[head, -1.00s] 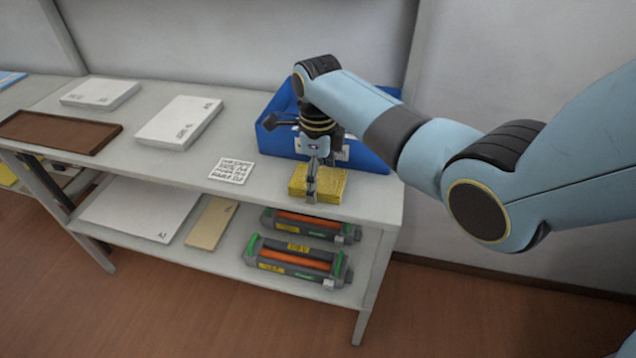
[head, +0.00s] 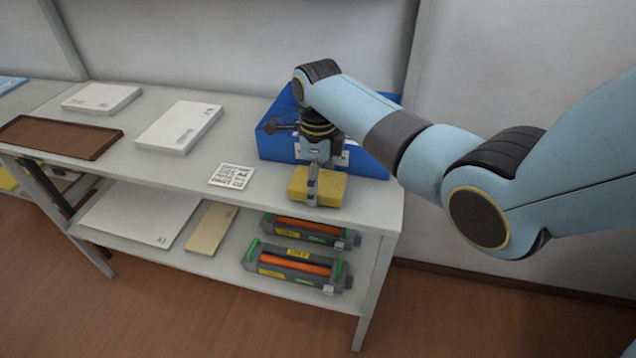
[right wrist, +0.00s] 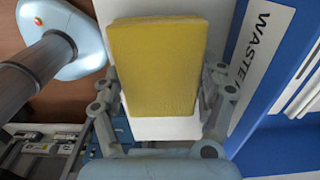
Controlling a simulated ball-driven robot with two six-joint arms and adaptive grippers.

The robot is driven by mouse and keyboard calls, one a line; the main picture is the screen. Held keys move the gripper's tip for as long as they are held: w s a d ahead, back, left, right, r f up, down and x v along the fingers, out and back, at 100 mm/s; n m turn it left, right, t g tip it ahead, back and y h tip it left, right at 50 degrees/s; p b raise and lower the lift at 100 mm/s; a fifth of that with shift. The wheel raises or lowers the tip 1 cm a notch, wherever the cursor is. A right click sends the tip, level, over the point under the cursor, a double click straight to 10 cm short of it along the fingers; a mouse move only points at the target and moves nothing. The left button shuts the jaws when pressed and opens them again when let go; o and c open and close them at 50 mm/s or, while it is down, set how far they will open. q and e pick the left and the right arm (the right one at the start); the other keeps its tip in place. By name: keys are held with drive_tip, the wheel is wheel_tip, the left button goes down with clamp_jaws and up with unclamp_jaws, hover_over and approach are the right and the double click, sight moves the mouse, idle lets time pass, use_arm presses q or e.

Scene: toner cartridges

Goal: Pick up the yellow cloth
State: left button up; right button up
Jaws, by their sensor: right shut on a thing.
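The yellow cloth (head: 328,187) is a thick folded block near the front right edge of the table's upper shelf. In the right wrist view the yellow cloth (right wrist: 158,62) fills the top middle, between my fingers. My right gripper (head: 313,188) reaches down on it from above, with one finger in front of its near face. The right gripper (right wrist: 160,105) is shut on the cloth. How far the cloth is off the shelf, if at all, I cannot tell. My left gripper is not in view.
A blue bin (head: 280,128) stands right behind the cloth; its label reads WASTE in the wrist view. A printed white card (head: 232,176), white packages (head: 180,128) and a brown tray (head: 60,136) lie to the left. Toner cartridges (head: 297,265) sit on the lower shelf.

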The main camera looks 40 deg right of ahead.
wheel_tip(320, 180, up, 3)
drive_tip(key=shift+w+r, duration=0.1)
drive_tip(key=s+d+r+p, duration=0.2)
drive_tip(key=s+r, duration=0.5)
drive_tip(key=s, duration=0.4)
drive_tip(key=shift+s, duration=0.35)
